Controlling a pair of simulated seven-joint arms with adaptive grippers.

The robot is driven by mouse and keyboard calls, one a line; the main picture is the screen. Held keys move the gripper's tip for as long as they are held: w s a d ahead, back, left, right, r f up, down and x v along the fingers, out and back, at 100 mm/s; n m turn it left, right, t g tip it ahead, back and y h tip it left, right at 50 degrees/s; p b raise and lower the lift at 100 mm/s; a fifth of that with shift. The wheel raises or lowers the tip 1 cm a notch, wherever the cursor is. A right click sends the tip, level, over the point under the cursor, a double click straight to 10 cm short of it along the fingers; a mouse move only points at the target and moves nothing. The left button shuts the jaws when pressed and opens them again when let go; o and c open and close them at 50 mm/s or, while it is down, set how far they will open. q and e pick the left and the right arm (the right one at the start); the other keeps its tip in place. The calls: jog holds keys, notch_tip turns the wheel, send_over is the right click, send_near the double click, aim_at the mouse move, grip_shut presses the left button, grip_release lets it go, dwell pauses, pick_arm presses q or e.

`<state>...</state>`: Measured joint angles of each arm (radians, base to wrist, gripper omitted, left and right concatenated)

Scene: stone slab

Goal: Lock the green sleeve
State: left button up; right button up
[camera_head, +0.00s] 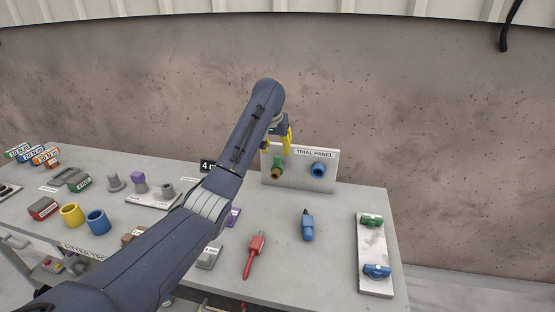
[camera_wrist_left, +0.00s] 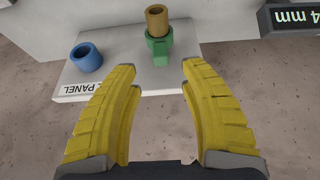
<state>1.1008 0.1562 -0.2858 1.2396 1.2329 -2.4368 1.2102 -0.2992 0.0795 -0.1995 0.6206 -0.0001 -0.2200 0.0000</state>
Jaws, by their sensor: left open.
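The green sleeve (camera_head: 278,164) is on the left side of the upright white trial panel (camera_head: 300,181), with a brass-coloured end sticking out of it. In the left wrist view the green sleeve (camera_wrist_left: 158,50) lies ahead of the fingers, and a small green tab juts from it. My left gripper (camera_head: 277,142) is at the panel, above the green sleeve in the head view. Its yellow fingers (camera_wrist_left: 160,75) are open and empty, with the sleeve beyond the gap between their tips, apparently not touched. My right gripper is not in view.
A blue sleeve (camera_head: 318,170) sits beside the green one on the panel. A blue-handled tool (camera_head: 307,228), a red tool (camera_head: 254,255) and a plate with green and blue clamps (camera_head: 373,247) lie in front. Cups and blocks crowd the left side.

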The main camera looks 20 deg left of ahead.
aim_at(277, 157)
pick_arm(q)
jog(key=shift+x, duration=3.35)
jog(key=shift+a, duration=0.1)
grip_shut()
